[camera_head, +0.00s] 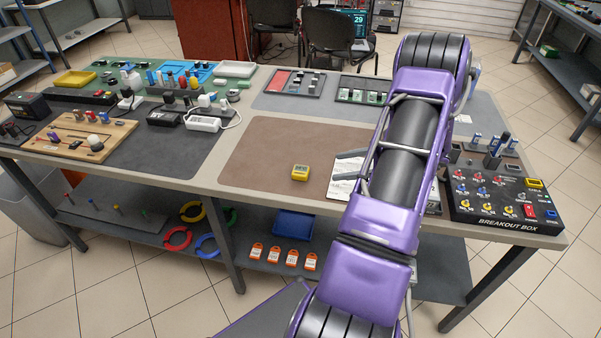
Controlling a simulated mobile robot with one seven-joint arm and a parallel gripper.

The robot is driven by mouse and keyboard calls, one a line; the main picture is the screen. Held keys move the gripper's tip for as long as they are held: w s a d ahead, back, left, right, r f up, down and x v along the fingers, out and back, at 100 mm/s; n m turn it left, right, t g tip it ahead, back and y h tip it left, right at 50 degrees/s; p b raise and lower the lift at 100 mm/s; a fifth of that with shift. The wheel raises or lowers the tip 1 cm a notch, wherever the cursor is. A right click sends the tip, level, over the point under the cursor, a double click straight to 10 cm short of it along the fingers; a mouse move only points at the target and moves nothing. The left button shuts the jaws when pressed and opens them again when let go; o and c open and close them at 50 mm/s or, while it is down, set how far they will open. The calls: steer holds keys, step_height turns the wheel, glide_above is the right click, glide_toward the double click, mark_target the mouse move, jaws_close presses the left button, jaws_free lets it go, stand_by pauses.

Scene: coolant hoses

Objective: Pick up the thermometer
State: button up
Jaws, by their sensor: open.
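A small yellow device with a display on its top, which looks like the thermometer (300,172), lies on the brown mat (255,150) in the middle of the bench. My purple arm reaches over the right part of the bench. The arm hides the rest of the gripper. How high the fingers are above the mat is hard to tell.
A black breakout box (507,208) stands at the bench's right end. A wooden board (80,137) and a white adapter with a cable (203,124) are at left. The brown mat is otherwise clear around the device.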

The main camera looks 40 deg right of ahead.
mark_target(307, 171)
steer(key=x, duration=1.1)
steer(key=shift+a, duration=0.1)
steer(key=c, duration=1.5)
